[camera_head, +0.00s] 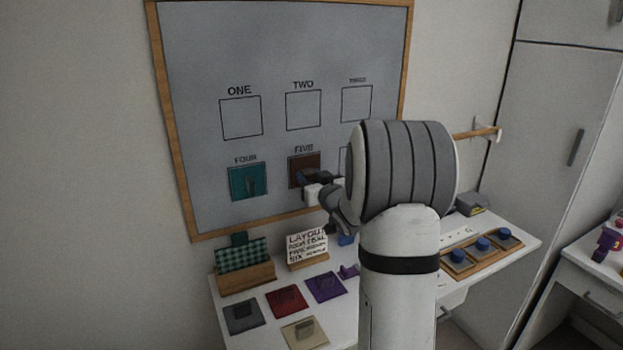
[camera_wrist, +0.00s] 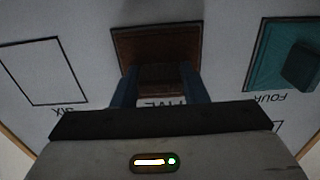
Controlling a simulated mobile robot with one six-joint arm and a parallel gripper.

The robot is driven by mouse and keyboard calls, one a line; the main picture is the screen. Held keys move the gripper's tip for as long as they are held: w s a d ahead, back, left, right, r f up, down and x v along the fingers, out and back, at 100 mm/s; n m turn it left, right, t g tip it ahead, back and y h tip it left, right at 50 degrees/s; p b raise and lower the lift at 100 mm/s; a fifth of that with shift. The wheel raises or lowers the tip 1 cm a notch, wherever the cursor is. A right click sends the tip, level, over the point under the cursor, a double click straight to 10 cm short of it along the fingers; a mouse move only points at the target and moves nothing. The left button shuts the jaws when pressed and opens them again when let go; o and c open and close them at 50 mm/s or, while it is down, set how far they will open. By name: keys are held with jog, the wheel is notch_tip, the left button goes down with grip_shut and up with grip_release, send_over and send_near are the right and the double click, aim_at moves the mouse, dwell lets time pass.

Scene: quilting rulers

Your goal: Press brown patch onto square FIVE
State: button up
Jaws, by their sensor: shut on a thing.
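The brown patch (camera_head: 304,167) lies over square FIVE on the grey wall board (camera_head: 210,60). My gripper (camera_head: 312,182) is at its lower part, in front of the board. In the wrist view, my gripper (camera_wrist: 165,92) is shut on the handle of the brown patch (camera_wrist: 178,42), with a blue finger on each side. The patch looks flat against the board or very close to it; I cannot tell if it touches. The label FIVE shows above it in the head view. Square SIX (camera_wrist: 44,72) is empty in the wrist view and mostly hidden by my arm in the head view.
A teal patch (camera_head: 240,184) sits on square FOUR. Squares ONE (camera_head: 241,117), TWO (camera_head: 303,110) and THREE (camera_head: 356,103) are empty.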

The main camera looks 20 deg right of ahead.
jog(key=o, duration=1)
jog(key=s+b, duration=0.1)
jog(key=s, duration=0.6)
jog(key=shift+s, duration=0.35)
jog(key=s+a+f+g+p, duration=0.1)
jog(key=s+a+g, duration=0.6)
jog(key=s, duration=0.8)
jog(key=s+a+f+g+p, duration=0.2)
jog(key=s+a+f+g, duration=0.1)
jog(key=s+a+g, duration=0.5)
jog(key=s+a, duration=0.3)
jog(key=s, duration=0.4)
jog(key=shift+a+f+h+p, duration=0.2)
jog(key=shift+f+h+p, duration=0.1)
jog(key=shift+f, duration=0.05)
